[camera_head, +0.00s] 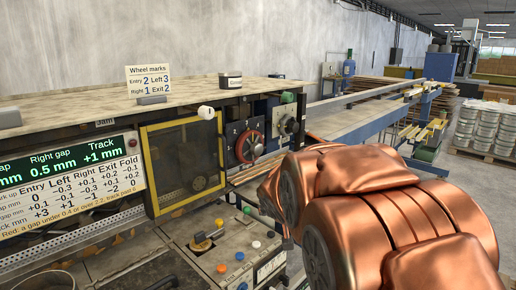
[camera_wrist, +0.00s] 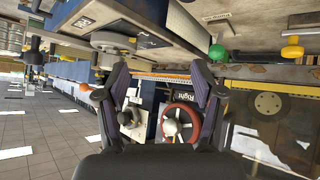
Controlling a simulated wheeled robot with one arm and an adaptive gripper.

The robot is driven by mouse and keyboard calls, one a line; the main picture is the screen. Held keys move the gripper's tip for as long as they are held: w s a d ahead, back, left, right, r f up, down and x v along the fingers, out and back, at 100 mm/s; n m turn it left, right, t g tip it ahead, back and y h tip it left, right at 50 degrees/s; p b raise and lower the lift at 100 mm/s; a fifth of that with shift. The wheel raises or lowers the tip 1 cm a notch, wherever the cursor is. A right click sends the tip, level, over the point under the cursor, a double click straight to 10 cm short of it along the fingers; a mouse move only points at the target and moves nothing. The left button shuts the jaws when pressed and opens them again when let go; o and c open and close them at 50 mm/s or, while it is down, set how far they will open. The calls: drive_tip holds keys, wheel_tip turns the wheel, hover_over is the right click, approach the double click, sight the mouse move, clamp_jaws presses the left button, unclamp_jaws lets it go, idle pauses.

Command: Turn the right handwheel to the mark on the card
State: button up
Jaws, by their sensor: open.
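The right handwheel (camera_wrist: 180,121) has a red rim and a pale hub, with a "Right" label beside it in the wrist view. In the head view the red-rimmed wheel (camera_head: 249,146) sits on a dark panel with small white numbers. Its exact setting is too small to read. The wheel marks card (camera_head: 149,78) reads Entry 2, Left 3, Right 1, Exit 2. My gripper (camera_wrist: 160,68) is open and empty. In the wrist view the wheel shows between its fingers, nearer one finger; contact cannot be told. My copper arm hides the gripper in the head view.
A grey handwheel (camera_head: 285,126) sits beside the red one. A yellow-framed guard window (camera_head: 185,165) stands to its left. The display (camera_head: 70,160) reads right gap 0.5 mm, track +1 mm. A button console (camera_head: 225,250) lies below. Coloured knobs stick out nearby.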

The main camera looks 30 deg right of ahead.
sight(260, 150)
drive_tip(key=w+d+r+n+t+y, duration=0.3)
drive_tip(key=w+d+r+t, duration=0.6)
drive_tip(key=w, duration=0.3)
drive_tip(key=w+a+y, duration=0.1)
drive_tip(key=y, duration=0.1)
drive_tip(key=w+a+n+y+p, duration=0.1)
drive_tip(key=w+y, duration=0.1)
drive_tip(key=w+a+r+n+y, duration=0.1)
drive_tip(key=w+y, duration=0.1)
drive_tip(key=shift+a+y+p, duration=0.2)
drive_tip(key=shift+y+p, duration=0.1)
drive_tip(key=shift+p, duration=0.1)
drive_tip(key=shift+x, duration=0.75)
drive_tip(key=shift+f, duration=0.15)
